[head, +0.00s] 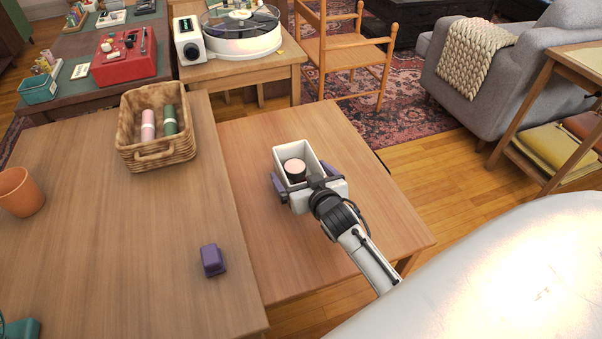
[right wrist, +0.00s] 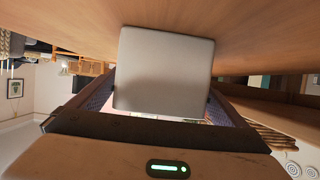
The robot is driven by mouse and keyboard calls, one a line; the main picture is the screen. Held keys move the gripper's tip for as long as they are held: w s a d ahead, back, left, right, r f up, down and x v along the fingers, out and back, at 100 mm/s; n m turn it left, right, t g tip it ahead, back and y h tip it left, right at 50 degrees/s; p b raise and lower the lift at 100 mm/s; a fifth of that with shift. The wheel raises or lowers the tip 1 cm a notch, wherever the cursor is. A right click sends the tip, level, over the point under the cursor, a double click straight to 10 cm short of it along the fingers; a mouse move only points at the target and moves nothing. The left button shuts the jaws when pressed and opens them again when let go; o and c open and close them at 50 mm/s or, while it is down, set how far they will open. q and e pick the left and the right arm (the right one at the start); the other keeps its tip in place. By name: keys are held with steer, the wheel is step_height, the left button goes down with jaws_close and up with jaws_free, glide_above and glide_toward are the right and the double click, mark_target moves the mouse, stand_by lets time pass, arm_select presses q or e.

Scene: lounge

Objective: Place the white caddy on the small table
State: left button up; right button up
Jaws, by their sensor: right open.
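The white caddy (head: 283,160) is an open box that stands upright on the small table (head: 360,225), a lower wooden table right of the larger one. A dark round item with a pinkish top (head: 295,168) is inside it. My right gripper (head: 306,180) is at the caddy's near side, with its open fingers on either side of it. In the right wrist view, the caddy's plain pale wall (right wrist: 165,70) lies between the two fingers, its base against the wooden top. Whether the fingers touch it I cannot tell. My left gripper is not in view.
The larger table (head: 100,230) holds a wicker basket (head: 155,152) with pink and green rolls, a purple block (head: 212,260) and a terracotta pot (head: 20,192). A turntable (head: 240,35) and a chair (head: 345,55) stand behind. The small table around the caddy is clear.

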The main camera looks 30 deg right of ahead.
steer(key=shift+r, duration=0.1)
steer(key=shift+s+r, duration=0.1)
steer(key=shift+r, duration=0.1)
steer(key=p+v, duration=0.2)
steer(key=v, duration=0.9)
steer(key=shift+s+a, duration=0.15)
steer(key=shift+s, duration=0.25)
